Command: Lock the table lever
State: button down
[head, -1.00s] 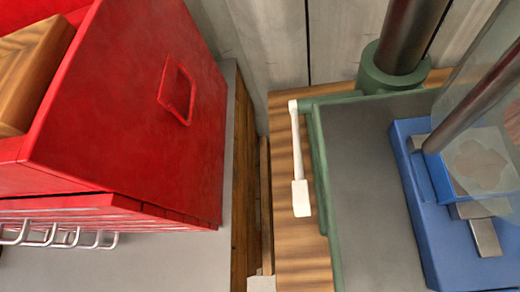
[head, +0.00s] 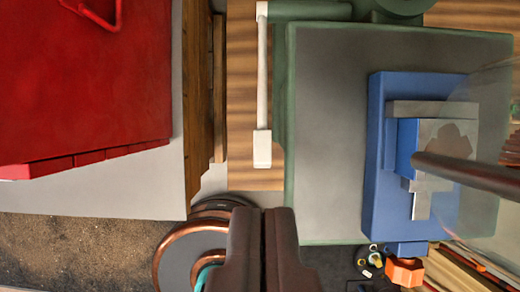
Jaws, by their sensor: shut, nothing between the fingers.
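The table lever (head: 263,85) is a thin white bar with a wider white block at its near end. It points toward me, along the left edge of the grey table (head: 325,130) with a green frame. Its far end meets a green bracket (head: 310,11) near the top of the picture. A blue vise (head: 375,190) stands on the table. My gripper (head: 264,212) is at the bottom centre, shut and empty. In the picture it lies just below the lever's block, apart from it. I cannot tell the height gap between them.
A red toolbox (head: 90,90) stands on a grey-topped bench (head: 120,196) at the left. A clear shield and dark rod (head: 465,173) cover part of the vise. A round copper-coloured object (head: 176,250) and an orange item (head: 406,271) lie lower down.

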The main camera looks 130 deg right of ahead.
send_over(262, 138)
notch_tip(262, 138, down, 9)
jog(key=shift+f, duration=0.1)
jog(key=f, duration=0.2)
jog(key=shift+s+d+f, duration=0.35)
jog(key=shift+d, duration=0.05)
jog(key=shift+s+d+f, duration=0.15)
jog(key=shift+f, duration=0.35)
